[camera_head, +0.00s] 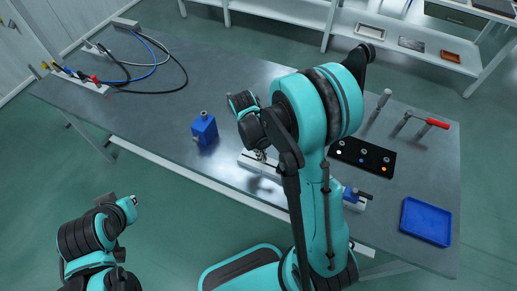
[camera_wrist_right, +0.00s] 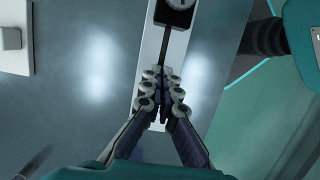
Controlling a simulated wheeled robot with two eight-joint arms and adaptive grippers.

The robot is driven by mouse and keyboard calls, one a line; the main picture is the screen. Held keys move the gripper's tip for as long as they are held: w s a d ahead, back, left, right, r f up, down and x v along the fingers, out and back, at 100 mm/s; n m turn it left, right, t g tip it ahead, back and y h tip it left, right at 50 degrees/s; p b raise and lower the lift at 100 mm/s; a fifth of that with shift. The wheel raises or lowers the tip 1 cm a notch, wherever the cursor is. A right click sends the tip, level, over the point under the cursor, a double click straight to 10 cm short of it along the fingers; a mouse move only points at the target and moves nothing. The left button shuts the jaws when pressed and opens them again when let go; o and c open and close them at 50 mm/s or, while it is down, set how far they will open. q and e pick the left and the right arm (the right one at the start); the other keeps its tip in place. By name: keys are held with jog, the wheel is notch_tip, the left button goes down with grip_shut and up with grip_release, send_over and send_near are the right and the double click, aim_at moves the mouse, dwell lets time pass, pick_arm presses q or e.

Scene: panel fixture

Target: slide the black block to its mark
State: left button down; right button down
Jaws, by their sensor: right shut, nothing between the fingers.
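The black block (camera_wrist_right: 174,12) is at the top edge of the right wrist view, with a pale round face on it, and is partly cut off. It sits on a light rail (camera_wrist_right: 149,65) with a dark slot along its middle. In the head view the rail (camera_head: 256,166) lies near the table's front edge, its middle hidden by my right arm; I cannot make out the block there. My right gripper (camera_wrist_right: 161,92) is shut and empty over the rail, short of the block; it also shows in the head view (camera_head: 261,156). My left arm is folded at lower left, its fingers not visible.
A blue box-shaped part (camera_head: 204,130) stands left of the rail. A black panel with coloured buttons (camera_head: 345,153), a blue tray (camera_head: 426,221) and a red-handled clamp (camera_head: 437,123) are on the right. Cables (camera_head: 150,78) lie at far left.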

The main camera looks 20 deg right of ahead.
aim_at(278, 166)
jog(key=s+d, duration=0.2)
jog(key=shift+s+d+r, duration=0.1)
jog(key=shift+s+d, duration=0.05)
jog(key=shift+s, duration=0.25)
jog(key=shift+s+d, duration=0.15)
jog(key=shift+s+d+b, duration=0.35)
jog(key=shift+s+d, duration=0.05)
jog(key=shift+s, duration=0.15)
